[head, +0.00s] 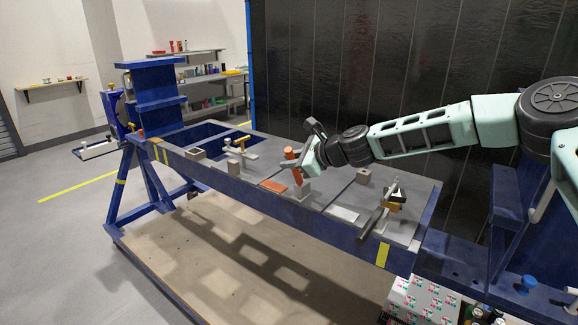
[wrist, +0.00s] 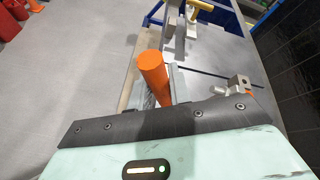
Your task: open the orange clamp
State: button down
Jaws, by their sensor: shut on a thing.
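The orange clamp's handle (head: 290,155) stands up, slightly tilted, on a grey base block (head: 300,190) in the middle of the blue jig in the head view. In the wrist view the orange handle (wrist: 153,75) rises between my fingers. My gripper (head: 302,152) is at the handle and shut on it. In the wrist view my gripper (wrist: 160,92) has its fingers on both sides of the handle. The clamp's lower part is largely hidden by my gripper in the wrist view.
A yellow-handled clamp (head: 240,145) stands left on the jig table (head: 330,190). A black-handled clamp (head: 375,215) sits at the right end. An orange plate (head: 273,186) lies flat near the orange clamp. A small grey block (head: 363,176) stands to its right.

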jog(key=shift+w+d+r+m, duration=0.2)
jog(key=shift+w+d+m, duration=0.05)
jog(key=shift+w+m, duration=0.05)
jog(key=shift+w+g, duration=0.1)
jog(key=shift+g, duration=0.2)
jog(key=c, duration=1.3)
grip_release()
jog(key=shift+d, duration=0.1)
jog(key=b+v, duration=0.4)
jog(key=v, duration=1.3)
jog(key=shift+d+f, duration=0.2)
jog(key=shift+d, duration=0.05)
